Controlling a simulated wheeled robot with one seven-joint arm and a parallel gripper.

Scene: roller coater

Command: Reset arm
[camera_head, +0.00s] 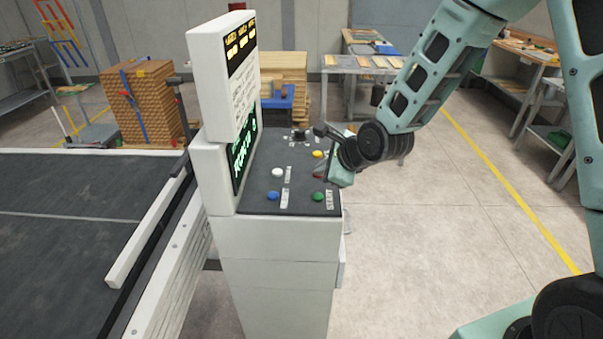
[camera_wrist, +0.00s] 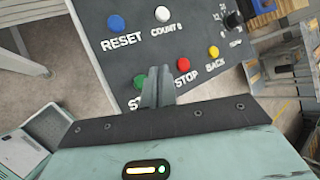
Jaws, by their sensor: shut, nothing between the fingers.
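My gripper (camera_wrist: 158,88) is shut and empty in the wrist view, its fingertips over the lower edge of the dark control panel (camera_wrist: 155,52). They lie in the picture between the green button (camera_wrist: 139,81) and the red button (camera_wrist: 183,65). I cannot tell whether they touch the panel. The blue RESET button (camera_wrist: 116,23), a white button (camera_wrist: 162,14) and a yellow button (camera_wrist: 213,52) also show. In the head view my arm (camera_head: 425,80) reaches in from the upper right to the panel's right side. The fingertips are hard to make out there, and the red button is partly hidden.
The white console (camera_head: 275,250) has an upright display (camera_head: 225,80) left of the panel. A long dark conveyor bed (camera_head: 60,240) lies at left. Brown stacks (camera_head: 145,100) and work tables (camera_head: 380,65) stand behind. The floor (camera_head: 450,240) right of the console is clear.

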